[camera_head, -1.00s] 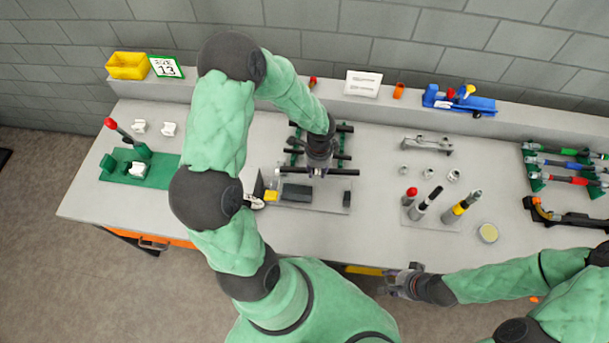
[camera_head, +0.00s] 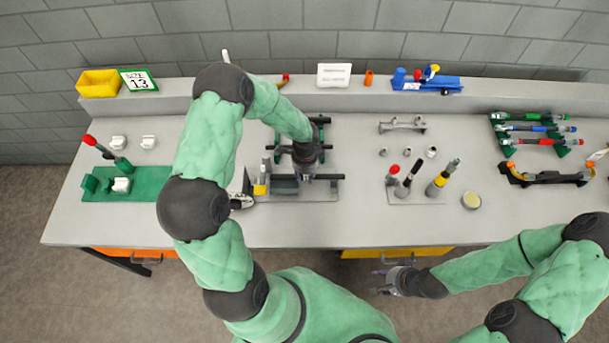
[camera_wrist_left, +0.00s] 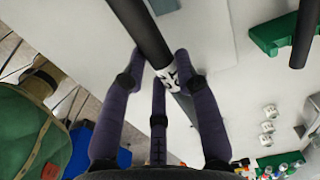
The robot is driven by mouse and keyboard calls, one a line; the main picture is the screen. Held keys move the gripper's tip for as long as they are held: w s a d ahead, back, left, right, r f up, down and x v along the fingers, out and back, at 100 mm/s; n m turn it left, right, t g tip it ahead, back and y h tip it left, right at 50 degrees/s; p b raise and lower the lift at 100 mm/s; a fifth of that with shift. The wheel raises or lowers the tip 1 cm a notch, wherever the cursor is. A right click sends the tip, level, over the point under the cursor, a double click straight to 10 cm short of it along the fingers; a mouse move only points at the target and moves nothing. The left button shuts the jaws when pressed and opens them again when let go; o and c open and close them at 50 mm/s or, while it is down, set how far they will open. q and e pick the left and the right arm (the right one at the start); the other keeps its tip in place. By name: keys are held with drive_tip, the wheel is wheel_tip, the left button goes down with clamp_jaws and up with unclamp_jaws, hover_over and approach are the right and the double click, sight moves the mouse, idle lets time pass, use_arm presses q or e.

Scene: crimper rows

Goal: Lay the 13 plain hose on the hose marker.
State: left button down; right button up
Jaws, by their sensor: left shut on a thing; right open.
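My left gripper (camera_head: 305,174) is shut on a dark hose (camera_head: 334,177), held crosswise over the front middle of the table. In the left wrist view the hose (camera_wrist_left: 146,32) runs diagonally between the fingers, with a white label whose dark print I cannot read clearly. Below it is a pale plate with a dark block (camera_head: 284,188) and a yellow block (camera_head: 260,190) at its left, seemingly the hose marker. The hose lies over or just behind the dark block; I cannot tell whether they touch. My right gripper (camera_head: 383,282) is open and empty in front of the table.
A green rack with dark hoses (camera_head: 320,120) stands behind the left gripper. A green fixture (camera_head: 140,184) with a red-knobbed lever is at left. Upright tools (camera_head: 405,180) stand at right, with a round tin (camera_head: 471,200). A size 13 sign (camera_head: 139,80) stands on the back ledge.

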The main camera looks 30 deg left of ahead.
use_arm(q)
wheel_tip(320, 180, down, 6)
drive_tip(key=b, duration=0.5)
drive_tip(key=shift+f, duration=0.1)
drive_tip(key=shift+f+b, duration=0.1)
drive_tip(key=shift+b, duration=0.25)
drive_tip(key=shift+s, duration=0.1)
